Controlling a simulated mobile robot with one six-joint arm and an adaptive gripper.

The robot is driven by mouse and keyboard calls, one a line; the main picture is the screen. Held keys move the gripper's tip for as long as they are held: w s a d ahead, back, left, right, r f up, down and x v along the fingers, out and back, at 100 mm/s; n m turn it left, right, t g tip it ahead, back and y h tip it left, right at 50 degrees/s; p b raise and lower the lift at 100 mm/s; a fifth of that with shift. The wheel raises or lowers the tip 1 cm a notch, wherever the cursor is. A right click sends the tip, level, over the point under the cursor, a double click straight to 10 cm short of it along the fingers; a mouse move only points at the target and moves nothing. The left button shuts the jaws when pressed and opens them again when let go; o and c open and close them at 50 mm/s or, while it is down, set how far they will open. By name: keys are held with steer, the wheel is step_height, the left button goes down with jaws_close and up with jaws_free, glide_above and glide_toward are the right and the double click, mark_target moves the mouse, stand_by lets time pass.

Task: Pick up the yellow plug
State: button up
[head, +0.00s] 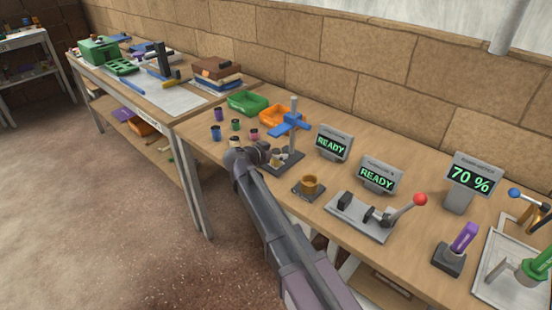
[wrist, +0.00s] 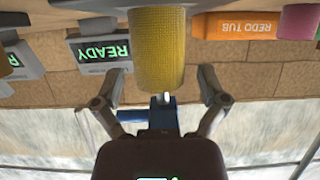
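The yellow plug (wrist: 157,45) shows large in the upper middle of the wrist view, a short ridged cylinder. My gripper (wrist: 163,75) is open there, with one finger on each side of the plug and a visible gap on both sides. In the head view my gripper (head: 250,157) is low over the bench, beside a small pale-yellow plug (head: 236,142) that it partly hides. The fingertips are hard to make out in that view. I cannot tell whether the plug is fully between the fingers in depth.
Several coloured plugs, one blue (head: 216,132), stand close by. A press with a blue handle (head: 290,124) is just right of my gripper. Green (head: 247,103) and orange (head: 275,115) tubs are behind. READY displays (head: 333,143) and a red-knobbed lever device (head: 365,215) are farther right.

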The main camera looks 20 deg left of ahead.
mark_target(276, 151)
steer(key=c, duration=1)
steer(key=shift+o, duration=0.2)
steer(key=shift+r, duration=0.15)
step_height(276, 151, up, 3)
steer(key=p, duration=0.3)
steer(key=s+d, duration=0.1)
steer(key=s, duration=0.4)
steer(key=s+d+r+p, duration=0.1)
steer(key=s+d, duration=0.1)
steer(key=s, duration=0.3)
steer(key=s+d+p, duration=0.1)
steer(key=s, duration=0.4)
steer(key=shift+s+d+r, duration=0.2)
steer(key=shift+r, duration=0.15)
step_height(276, 151, up, 12)
steer(key=p, duration=1.1)
steer(key=shift+f+p, duration=0.25)
steer(key=shift+p, duration=0.05)
